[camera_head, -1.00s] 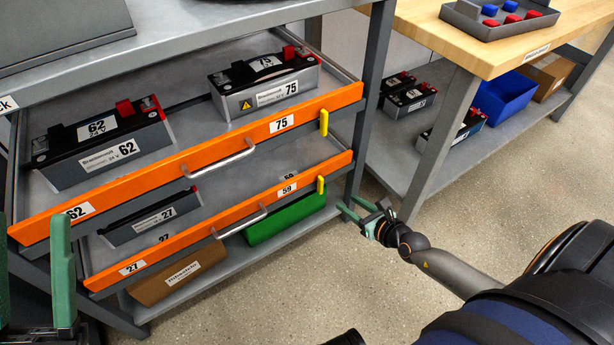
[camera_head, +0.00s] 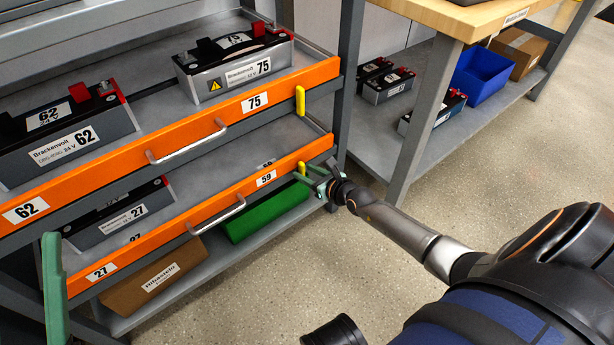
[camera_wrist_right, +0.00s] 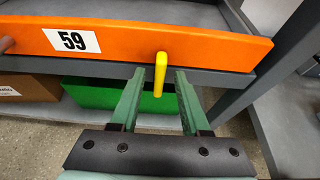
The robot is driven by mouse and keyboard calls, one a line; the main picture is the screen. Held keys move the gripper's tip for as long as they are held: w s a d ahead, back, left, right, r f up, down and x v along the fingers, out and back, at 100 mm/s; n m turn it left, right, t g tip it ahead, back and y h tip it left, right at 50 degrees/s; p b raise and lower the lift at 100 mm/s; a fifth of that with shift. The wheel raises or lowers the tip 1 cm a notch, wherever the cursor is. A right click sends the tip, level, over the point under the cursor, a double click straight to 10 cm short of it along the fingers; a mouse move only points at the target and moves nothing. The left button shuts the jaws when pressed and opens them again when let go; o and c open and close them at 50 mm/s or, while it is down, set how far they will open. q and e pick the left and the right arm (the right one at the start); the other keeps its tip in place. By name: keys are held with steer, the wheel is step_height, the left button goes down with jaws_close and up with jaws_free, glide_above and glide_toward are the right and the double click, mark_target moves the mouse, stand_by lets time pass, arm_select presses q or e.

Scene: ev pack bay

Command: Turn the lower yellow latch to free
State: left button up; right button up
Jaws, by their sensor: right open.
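The lower yellow latch (camera_head: 301,168) is at the right end of the lower orange drawer front (camera_head: 190,222). In the right wrist view the latch (camera_wrist_right: 160,73) points downward, hanging just below the drawer's lower edge. My right gripper (camera_head: 308,177) is open at the latch. In the right wrist view its two green fingers (camera_wrist_right: 157,92) lie either side of the latch's lower end, with gaps on both sides. My left gripper (camera_head: 52,290) shows only in part as a green finger at the lower left; its opening cannot be seen.
The upper orange drawer front (camera_head: 190,133) has its own upright yellow latch (camera_head: 300,101). A green bin (camera_head: 265,215) and cardboard box (camera_head: 155,278) sit on the shelf below. The rack post (camera_head: 347,90) stands close right. The floor (camera_head: 400,230) beyond is clear.

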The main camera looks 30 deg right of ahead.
jaws_close()
stand_by(0.4)
